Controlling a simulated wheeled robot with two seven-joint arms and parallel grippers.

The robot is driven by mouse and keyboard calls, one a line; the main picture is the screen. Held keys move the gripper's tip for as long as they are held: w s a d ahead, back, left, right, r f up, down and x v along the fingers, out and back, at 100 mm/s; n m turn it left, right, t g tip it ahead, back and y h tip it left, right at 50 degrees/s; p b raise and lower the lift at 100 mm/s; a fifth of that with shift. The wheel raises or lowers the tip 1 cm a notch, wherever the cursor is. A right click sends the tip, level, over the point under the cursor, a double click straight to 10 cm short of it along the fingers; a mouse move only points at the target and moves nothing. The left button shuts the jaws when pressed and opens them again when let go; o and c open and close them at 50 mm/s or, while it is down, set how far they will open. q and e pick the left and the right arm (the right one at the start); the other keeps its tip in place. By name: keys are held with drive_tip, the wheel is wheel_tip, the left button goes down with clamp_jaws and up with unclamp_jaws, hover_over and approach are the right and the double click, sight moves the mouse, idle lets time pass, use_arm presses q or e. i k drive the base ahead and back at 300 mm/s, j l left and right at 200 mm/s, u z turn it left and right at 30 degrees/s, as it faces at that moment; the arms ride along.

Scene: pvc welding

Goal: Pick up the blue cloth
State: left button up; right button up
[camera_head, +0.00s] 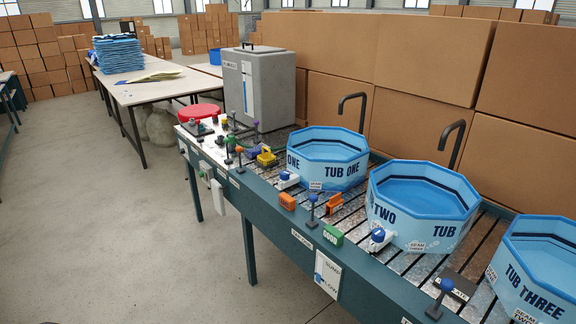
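A stack of blue, flat folded sheets (118,54) lies on the far white table at the upper left of the head view. It looks most like the blue cloth, but I cannot tell its material from here. No single separate blue cloth shows. Neither of my grippers is in view.
A conveyor bench (270,205) carries tub one (327,158), tub two (421,203) and tub three (535,268). Floor at left is clear.

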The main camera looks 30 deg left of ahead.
sight(251, 153)
drive_tip(key=i+j+z, duration=0.1)
drive_tip(key=j, duration=0.45)
drive_tip(key=i+j+z, duration=0.1)
drive_tip(key=j, duration=0.45)
drive_tip(key=i+j+z, duration=0.1)
drive_tip(key=j, duration=0.45)
